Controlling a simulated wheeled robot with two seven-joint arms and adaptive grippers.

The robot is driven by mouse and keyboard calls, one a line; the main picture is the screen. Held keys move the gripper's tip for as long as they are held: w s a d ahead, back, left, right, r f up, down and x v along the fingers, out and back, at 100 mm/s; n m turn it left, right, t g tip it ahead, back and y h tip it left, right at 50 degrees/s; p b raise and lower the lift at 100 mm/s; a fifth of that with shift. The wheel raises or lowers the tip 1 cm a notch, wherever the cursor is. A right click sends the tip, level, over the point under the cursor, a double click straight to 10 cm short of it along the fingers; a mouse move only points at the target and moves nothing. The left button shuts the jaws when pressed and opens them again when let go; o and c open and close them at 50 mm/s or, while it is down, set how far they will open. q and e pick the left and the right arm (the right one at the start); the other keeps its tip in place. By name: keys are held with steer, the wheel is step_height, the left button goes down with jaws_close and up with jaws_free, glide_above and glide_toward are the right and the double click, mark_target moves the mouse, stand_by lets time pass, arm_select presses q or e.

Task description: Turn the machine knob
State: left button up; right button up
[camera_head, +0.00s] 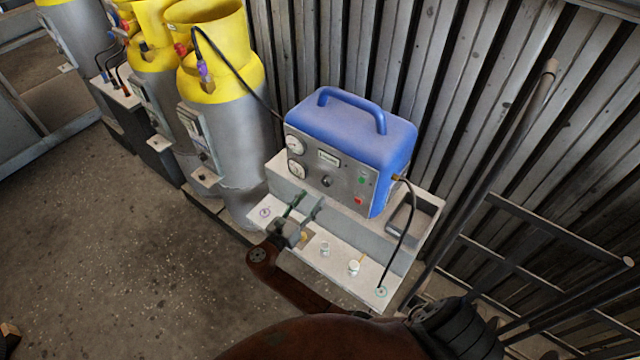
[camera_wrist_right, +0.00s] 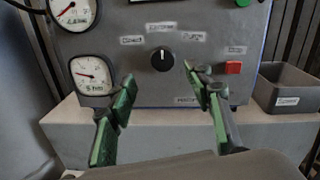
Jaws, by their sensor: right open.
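The machine is a blue box with a handle and a grey front panel (camera_head: 335,172), standing on a light shelf. Its knob (camera_head: 326,181) is a small black dial with a white pointer mark. In the right wrist view the knob (camera_wrist_right: 162,59) sits in the upper middle, with its mark pointing up and labels around it. My right gripper (camera_head: 302,201) is in front of and below the panel in the head view. In the wrist view its green-padded fingers (camera_wrist_right: 160,92) are spread apart to either side below the knob, with nothing between them. My left gripper is not identifiable in view.
Two gauges (camera_wrist_right: 92,76) are left of the knob, and a red button (camera_wrist_right: 233,68) is right of it. A grey bin (camera_wrist_right: 287,88) stands beside the machine. Yellow-topped cylinders (camera_head: 222,90) stand left. A lower ledge (camera_head: 335,262) holds small fittings. A metal rack is at right.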

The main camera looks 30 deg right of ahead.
mark_target(325, 184)
steer(key=x, duration=0.6)
steer(key=shift+s+d, duration=0.1)
steer(key=shift+d, duration=0.65)
steer(key=c, duration=1.1)
arm_select(q)
steer(key=shift+s+r, duration=0.1)
steer(key=shift+s, duration=0.25)
arm_select(e)
steer(key=shift+c, duration=0.2)
